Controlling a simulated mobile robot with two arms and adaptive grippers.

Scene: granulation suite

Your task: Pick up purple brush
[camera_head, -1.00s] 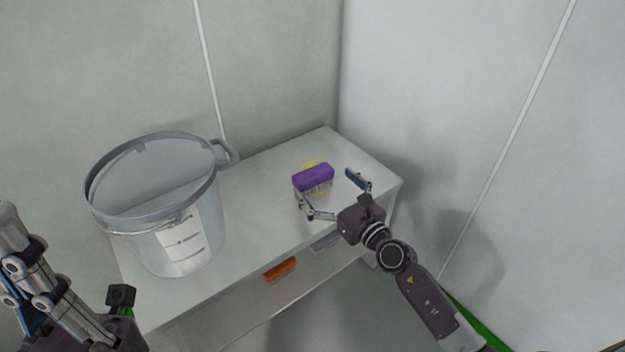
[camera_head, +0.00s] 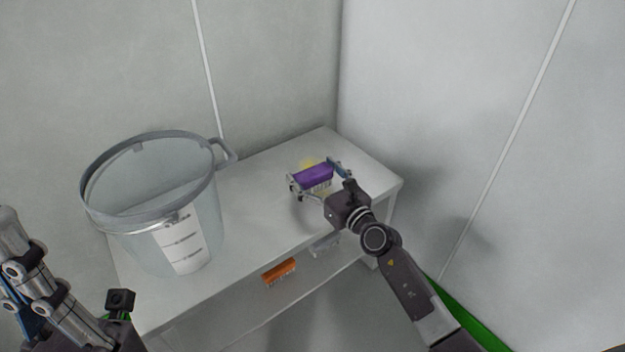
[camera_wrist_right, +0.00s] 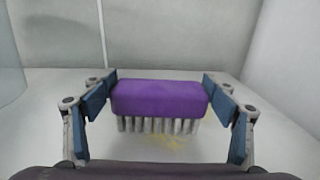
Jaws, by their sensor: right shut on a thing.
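The purple brush (camera_head: 313,174) has a purple block on top and pale bristles below. It is over the far right part of the white table, beside a yellow patch. My right gripper (camera_head: 320,177) is shut on the brush, one finger at each end of the block. In the right wrist view the purple brush (camera_wrist_right: 160,98) sits level between the blue finger pads, bristles down. I cannot tell whether the bristles touch the table.
A large clear bucket (camera_head: 188,240) with a grey rim and a white label stands on the left of the table (camera_head: 255,215). An orange brush (camera_head: 279,271) and a pale grey one (camera_head: 325,244) are on the lower shelf. Walls close in behind and right.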

